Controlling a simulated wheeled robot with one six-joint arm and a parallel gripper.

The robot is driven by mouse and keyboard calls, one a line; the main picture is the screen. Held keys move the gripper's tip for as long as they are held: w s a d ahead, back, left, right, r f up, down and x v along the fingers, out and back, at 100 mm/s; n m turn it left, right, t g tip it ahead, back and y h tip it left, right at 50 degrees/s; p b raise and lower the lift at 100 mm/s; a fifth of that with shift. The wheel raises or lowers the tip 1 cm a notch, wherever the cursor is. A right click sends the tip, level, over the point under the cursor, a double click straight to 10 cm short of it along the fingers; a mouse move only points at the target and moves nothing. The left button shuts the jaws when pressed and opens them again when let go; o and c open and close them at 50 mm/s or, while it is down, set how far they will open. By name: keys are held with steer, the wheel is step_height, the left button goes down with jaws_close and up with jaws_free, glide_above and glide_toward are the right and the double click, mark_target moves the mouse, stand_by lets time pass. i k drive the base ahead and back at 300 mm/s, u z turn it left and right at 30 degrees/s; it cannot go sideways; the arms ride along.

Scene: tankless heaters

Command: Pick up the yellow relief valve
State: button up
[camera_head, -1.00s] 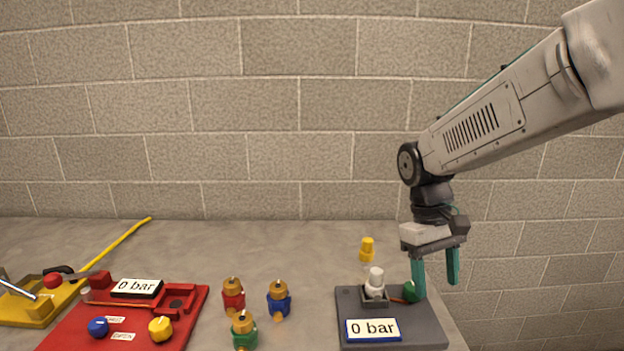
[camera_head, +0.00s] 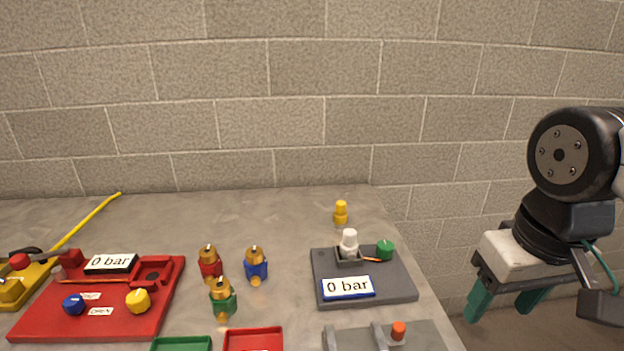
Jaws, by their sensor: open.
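A small yellow valve (camera_head: 340,212) stands upright on the table behind the grey board, toward the right rear edge. Valves with brass-coloured tops and red (camera_head: 210,264), blue (camera_head: 256,265) and green (camera_head: 222,299) bodies stand in the middle of the table. My gripper (camera_head: 508,304) is at the right of the view, beyond the table's right edge, with its teal fingers apart and nothing between them. It is well to the right of the yellow valve and nearer to the camera.
The grey board (camera_head: 395,287) holds a white fitting (camera_head: 348,242), a green knob (camera_head: 385,249) and a "0 bar" display. A red board (camera_head: 100,324) with knobs is at left. Red (camera_head: 254,338) and green trays and another grey fixture (camera_head: 420,336) line the front. A block wall stands behind.

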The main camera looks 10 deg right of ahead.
mark_target(341, 217)
steer(key=k, duration=1)
steer(key=z, duration=0.8)
steer(key=i, duration=0.75)
steer(key=u, duration=0.8)
steer(key=i, duration=0.5)
